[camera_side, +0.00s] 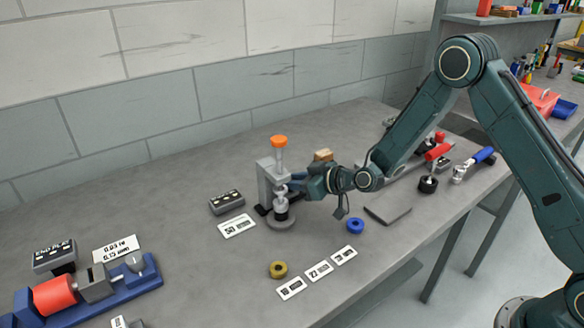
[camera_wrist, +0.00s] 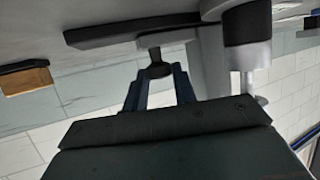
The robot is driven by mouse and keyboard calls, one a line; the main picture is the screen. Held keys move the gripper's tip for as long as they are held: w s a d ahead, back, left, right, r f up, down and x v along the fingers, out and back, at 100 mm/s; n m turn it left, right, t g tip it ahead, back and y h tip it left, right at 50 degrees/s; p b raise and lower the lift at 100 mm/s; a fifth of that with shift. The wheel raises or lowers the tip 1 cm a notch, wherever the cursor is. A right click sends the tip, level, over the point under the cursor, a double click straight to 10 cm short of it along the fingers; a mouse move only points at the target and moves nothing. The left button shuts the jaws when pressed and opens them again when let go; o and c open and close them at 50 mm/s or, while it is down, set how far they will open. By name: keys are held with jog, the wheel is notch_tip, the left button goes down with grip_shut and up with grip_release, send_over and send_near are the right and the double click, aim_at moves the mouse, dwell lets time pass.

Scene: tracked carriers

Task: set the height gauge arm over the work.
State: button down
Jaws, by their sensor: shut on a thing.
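The height gauge (camera_side: 266,178) is a grey upright stand with an orange cap (camera_side: 279,141) on top, standing near the middle of the bench. Below its head, a dark and silver cylindrical part (camera_side: 281,205) sits above a round grey base (camera_side: 281,223); I cannot tell whether they touch. My gripper (camera_side: 294,185) reaches in from the right, level with the gauge. In the wrist view its fingers (camera_wrist: 160,82) are shut on a small dark knob (camera_wrist: 155,69) at the end of a pale stem. The dark and silver cylinder also shows there (camera_wrist: 246,35). The knob is mostly hidden in the side view.
A blue ring (camera_side: 355,226), a brass ring (camera_side: 278,269) and white number cards (camera_side: 319,271) lie in front. A grey button box (camera_side: 227,202) is left of the gauge. A wooden block (camera_side: 323,155) lies behind my gripper. A blue vise-like fixture (camera_side: 130,285) stands front left.

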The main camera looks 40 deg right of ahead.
jog(key=shift+a, duration=0.3)
jog(key=c, duration=1.1)
grip_release()
jog(key=shift+c, duration=0.2)
jog(key=shift+s+d, duration=0.2)
jog(key=shift+s+r, duration=0.15)
jog(key=v, duration=1.3)
jog(key=shift+d+r, duration=0.1)
